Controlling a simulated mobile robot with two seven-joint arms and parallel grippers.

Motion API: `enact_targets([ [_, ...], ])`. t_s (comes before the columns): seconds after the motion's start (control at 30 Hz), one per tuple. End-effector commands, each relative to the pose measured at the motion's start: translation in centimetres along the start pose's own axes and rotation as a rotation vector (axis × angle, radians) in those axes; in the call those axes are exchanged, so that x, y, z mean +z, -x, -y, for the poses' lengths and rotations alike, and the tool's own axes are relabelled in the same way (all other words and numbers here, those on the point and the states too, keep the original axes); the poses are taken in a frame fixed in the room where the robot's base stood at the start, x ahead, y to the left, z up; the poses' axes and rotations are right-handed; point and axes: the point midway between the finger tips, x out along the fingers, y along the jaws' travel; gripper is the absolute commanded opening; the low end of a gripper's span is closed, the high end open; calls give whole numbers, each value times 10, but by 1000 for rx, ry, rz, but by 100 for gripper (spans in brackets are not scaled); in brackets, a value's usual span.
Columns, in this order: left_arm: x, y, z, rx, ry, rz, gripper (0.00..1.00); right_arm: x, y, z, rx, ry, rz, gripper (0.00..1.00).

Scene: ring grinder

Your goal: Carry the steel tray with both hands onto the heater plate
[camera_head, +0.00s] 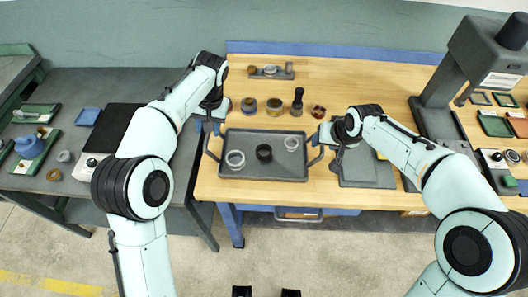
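The steel tray (262,174) is dark grey with a loop handle at each short side and lies over the wooden bench, level as far as I can see. It carries a pale ring (235,158), a black ring (264,152) and another pale ring (291,143). My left gripper (209,124) is at the tray's left handle, my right gripper (323,135) at its right handle. Their fingers are small and partly hidden, so I cannot tell whether they grip the handles. The heater plate (114,126), a black slab on a white-fronted unit with a knob, stands on the left grey table.
Several jars and a dark stamp-like tool (297,102) stand behind the tray. A grey mat (367,172) lies to its right. A blue pad (88,116) and green trays (38,113) lie left of the heater. A gap separates the two tables in front.

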Motion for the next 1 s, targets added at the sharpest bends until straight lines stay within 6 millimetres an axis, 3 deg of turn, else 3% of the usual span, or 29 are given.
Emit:
enact_targets([
  [0.1,1,-21,0,-1,0,3,40,1,-21,-1,1,-1,3,44],
  [0.3,0,-42,0,-1,1,1,40,0,-42,0,0,-1,1,44],
  [0.7,0,-47,0,-1,0,0,40,0,-46,0,-1,-1,-1,44],
  [0.77,0,-47,0,-1,0,0,23,0,-46,0,-1,-1,-1,28],
  [0.83,0,-47,0,-1,0,0,0,0,-46,0,-1,-1,-1,5],
  [0.87,0,-47,0,-1,0,0,0,0,-46,0,-1,-1,-1,0],
  [1.0,0,-47,0,-1,0,0,0,0,-46,0,-1,-1,-1,0],
])
